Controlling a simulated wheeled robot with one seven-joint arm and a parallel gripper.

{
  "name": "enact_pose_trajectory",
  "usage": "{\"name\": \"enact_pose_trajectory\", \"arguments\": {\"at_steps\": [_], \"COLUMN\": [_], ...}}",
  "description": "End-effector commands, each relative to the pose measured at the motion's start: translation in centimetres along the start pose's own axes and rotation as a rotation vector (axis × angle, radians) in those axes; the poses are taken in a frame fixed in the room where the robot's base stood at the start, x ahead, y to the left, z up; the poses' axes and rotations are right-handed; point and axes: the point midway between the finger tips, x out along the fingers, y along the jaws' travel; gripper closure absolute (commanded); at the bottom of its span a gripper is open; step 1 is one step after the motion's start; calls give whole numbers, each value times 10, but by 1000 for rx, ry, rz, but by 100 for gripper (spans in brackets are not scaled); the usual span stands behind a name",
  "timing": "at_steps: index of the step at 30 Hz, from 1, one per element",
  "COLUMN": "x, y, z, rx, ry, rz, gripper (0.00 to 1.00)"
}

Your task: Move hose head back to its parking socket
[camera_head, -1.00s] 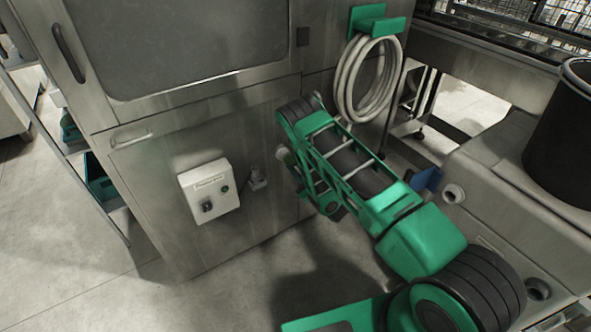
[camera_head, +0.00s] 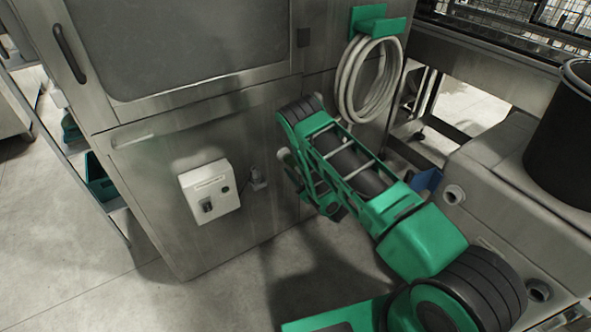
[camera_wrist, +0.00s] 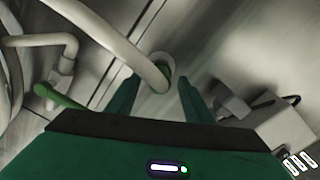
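In the wrist view my gripper (camera_wrist: 159,84) has two dark green fingers spread apart, with visible gaps inside them. A pale hose (camera_wrist: 112,38) curves in from the upper left, and its visible end lies between the fingers. I cannot see it touching either finger. A round pale fitting (camera_wrist: 166,60), possibly the parking socket, sits on the metal panel just behind that end. I cannot tell whether the two are joined. In the head view the hose hangs coiled (camera_head: 346,85) on a green hanger (camera_head: 378,24). My green arm hides most of the gripper there.
A pale switch box (camera_head: 210,190) is on the steel cabinet front (camera_head: 160,215), with a small grey fitting (camera_head: 257,178) beside it. A black bin (camera_head: 565,140) stands at the right. Open floor (camera_head: 70,250) lies at the lower left.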

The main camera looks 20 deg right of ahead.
Motion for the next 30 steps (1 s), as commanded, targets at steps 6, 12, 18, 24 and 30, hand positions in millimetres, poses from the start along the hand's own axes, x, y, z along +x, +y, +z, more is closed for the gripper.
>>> {"name": "enact_pose_trajectory", "arguments": {"at_steps": [6, 12, 18, 24, 30], "x": [-18, -56, -88, -105, -106], "y": [1, 1, -1, -1, 1], "z": [2, 2, 2, 1, 0], "rx": [1, 1, 0, 1, 0], "ry": [-4, -4, -3, -2, -4], "rz": [1, 1, -3, -1, 2], "gripper": [53, 53, 53, 53, 53]}}
